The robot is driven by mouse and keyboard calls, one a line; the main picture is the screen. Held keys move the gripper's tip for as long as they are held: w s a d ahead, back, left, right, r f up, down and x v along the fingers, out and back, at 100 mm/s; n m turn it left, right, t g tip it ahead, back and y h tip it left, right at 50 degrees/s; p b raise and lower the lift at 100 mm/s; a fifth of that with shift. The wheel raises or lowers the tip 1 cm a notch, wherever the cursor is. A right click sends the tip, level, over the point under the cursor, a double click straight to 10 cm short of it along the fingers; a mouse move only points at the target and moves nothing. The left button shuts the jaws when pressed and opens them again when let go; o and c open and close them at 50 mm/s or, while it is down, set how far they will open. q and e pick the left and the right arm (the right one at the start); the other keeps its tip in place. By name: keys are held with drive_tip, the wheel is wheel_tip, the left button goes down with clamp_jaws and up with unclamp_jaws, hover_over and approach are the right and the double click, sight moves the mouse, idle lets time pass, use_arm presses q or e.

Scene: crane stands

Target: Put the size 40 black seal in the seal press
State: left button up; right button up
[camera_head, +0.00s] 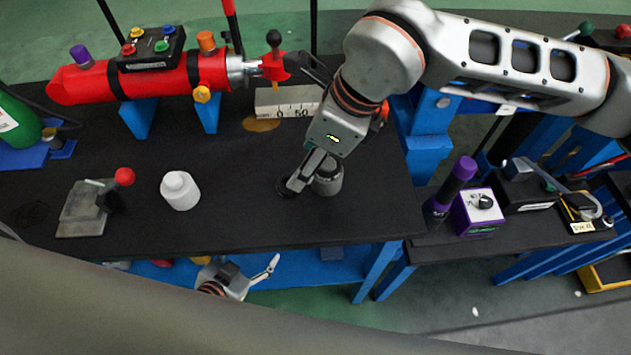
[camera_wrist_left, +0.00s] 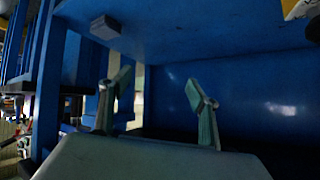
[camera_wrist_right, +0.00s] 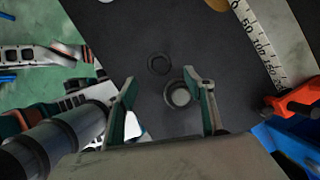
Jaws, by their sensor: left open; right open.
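A flat black ring (camera_wrist_right: 158,63), which looks like a seal, lies on the black tabletop. It shows faintly in the head view (camera_head: 285,190); its size mark cannot be read. A grey cylinder (camera_head: 328,179) stands beside it, also seen in the right wrist view (camera_wrist_right: 180,95). My right gripper (camera_wrist_right: 160,80) is open and empty above the ring and cylinder. My left gripper (camera_wrist_left: 160,80) is open and empty below the tabletop, facing blue framework. A small lever device with a red knob (camera_head: 88,208) stands at the left; I cannot tell whether it is the seal press.
A red horizontal cylinder (camera_head: 150,80) and a scale-marked block (camera_head: 285,101) are at the back. A purple box (camera_head: 478,211) and a black lever device (camera_head: 525,187) occupy the right table. Front middle tabletop is clear.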

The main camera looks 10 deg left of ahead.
drive_tip(key=shift+x, duration=1.5)
drive_tip(key=x, duration=0.4)
drive_tip(key=shift+s+f+b, duration=0.1)
drive_tip(key=shift+s+b, duration=0.1)
drive_tip(key=shift+b, duration=0.15)
drive_tip(key=shift+a+f, duration=0.1)
drive_tip(key=shift+f, duration=0.2)
drive_tip(key=shift+w, duration=0.1)
drive_tip(key=c, duration=0.9)
drive_tip(key=shift+c, duration=0.8)
use_arm(q)
drive_tip(key=shift+a+f, duration=0.15)
drive_tip(key=shift+f, duration=0.1)
drive_tip(key=shift+s, duration=0.1)
use_arm(e)
drive_tip(key=shift+r, duration=0.1)
